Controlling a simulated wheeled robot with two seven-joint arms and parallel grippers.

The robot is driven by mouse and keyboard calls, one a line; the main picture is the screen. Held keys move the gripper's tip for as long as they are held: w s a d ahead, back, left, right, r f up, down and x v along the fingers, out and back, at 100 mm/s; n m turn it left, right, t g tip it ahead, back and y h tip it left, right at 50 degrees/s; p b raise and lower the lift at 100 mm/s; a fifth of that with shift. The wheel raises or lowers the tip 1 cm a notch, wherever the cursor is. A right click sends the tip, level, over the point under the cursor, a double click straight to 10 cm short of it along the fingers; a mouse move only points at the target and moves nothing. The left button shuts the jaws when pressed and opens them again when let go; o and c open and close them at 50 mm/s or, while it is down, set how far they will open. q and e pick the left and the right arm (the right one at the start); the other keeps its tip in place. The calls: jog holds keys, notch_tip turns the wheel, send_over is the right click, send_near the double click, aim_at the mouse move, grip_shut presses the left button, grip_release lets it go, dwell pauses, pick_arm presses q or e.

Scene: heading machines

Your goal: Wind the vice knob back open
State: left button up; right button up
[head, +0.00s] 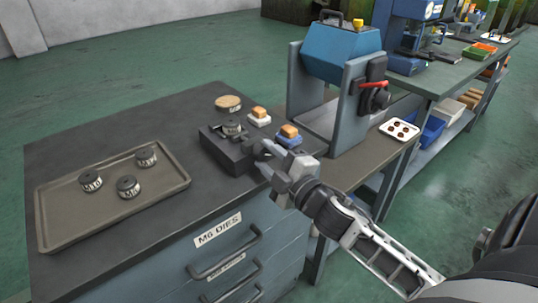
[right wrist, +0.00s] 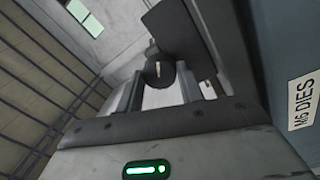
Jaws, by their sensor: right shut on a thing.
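The vice is a dark block (head: 226,153) on the near right part of the bench top, with a round dark die (head: 231,127) on it. My right gripper (head: 266,158) reaches the side of the vice from the lower right and is shut on the vice knob (right wrist: 161,75). In the right wrist view the black knob, with a pale mark on its face, sits between the two fingers (right wrist: 158,88). The vice body (right wrist: 182,30) shows behind it. The head view mostly hides the knob behind the gripper. My left gripper is out of view.
A brown tray (head: 62,220) with three dies lies on the left of the bench. A drawer cabinet (head: 215,262) is below.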

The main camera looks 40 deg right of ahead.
jog(key=n, duration=0.2)
jog(key=shift+n, duration=0.4)
jog(key=shift+n+y, duration=0.3)
jog(key=shift+n, duration=0.9)
jog(key=o, duration=1)
